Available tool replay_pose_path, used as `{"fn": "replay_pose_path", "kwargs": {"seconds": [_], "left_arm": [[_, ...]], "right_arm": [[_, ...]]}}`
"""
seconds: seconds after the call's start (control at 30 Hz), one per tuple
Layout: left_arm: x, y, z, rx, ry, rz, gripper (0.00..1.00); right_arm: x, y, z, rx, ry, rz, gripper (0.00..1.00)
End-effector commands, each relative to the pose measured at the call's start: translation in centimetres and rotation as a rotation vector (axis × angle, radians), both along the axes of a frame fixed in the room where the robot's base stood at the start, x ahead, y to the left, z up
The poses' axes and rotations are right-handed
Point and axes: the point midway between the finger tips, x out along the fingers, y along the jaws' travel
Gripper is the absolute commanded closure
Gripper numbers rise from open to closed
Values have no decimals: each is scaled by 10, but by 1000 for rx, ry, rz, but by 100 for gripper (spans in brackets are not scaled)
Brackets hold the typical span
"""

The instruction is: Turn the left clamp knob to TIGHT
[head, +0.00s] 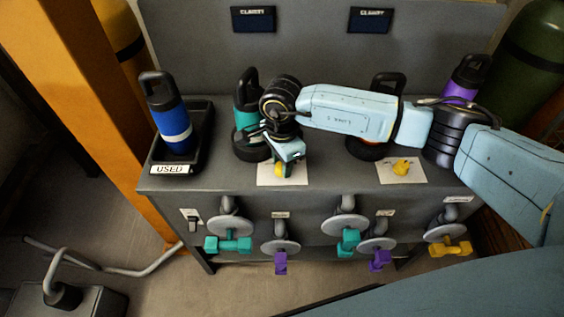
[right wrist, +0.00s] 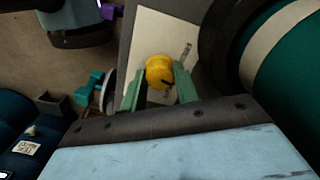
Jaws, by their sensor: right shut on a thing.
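The left clamp knob (head: 278,171) is yellow and sits on a white card on the grey bench top, in front of a teal bottle (head: 246,105). My right gripper (head: 284,164) reaches down over it from the right. In the right wrist view the yellow knob (right wrist: 159,71) lies between the two green fingers (right wrist: 160,84), which are shut on it. A dark mark shows on the knob's lower right. A small printed strip (right wrist: 187,50) on the card is too small to read. My left gripper is not in view.
A second yellow knob (head: 402,168) sits on another card to the right. A blue bottle (head: 171,120) stands in the black tray labelled USED (head: 206,140) at left. A purple bottle (head: 467,78) stands at back right. Several valves with coloured handles (head: 228,243) line the bench front.

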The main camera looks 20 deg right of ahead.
Motion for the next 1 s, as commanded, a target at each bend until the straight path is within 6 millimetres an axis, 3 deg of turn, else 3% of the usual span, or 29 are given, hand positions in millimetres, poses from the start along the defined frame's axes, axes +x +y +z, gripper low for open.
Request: {"fn": "replay_pose_path", "kwargs": {"seconds": [0.5,1.0], "left_arm": [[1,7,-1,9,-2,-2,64],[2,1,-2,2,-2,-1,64]], "right_arm": [[1,-1,1,-2,-2,-414,93],[1,-1,1,-2,-2,-546,93]]}}
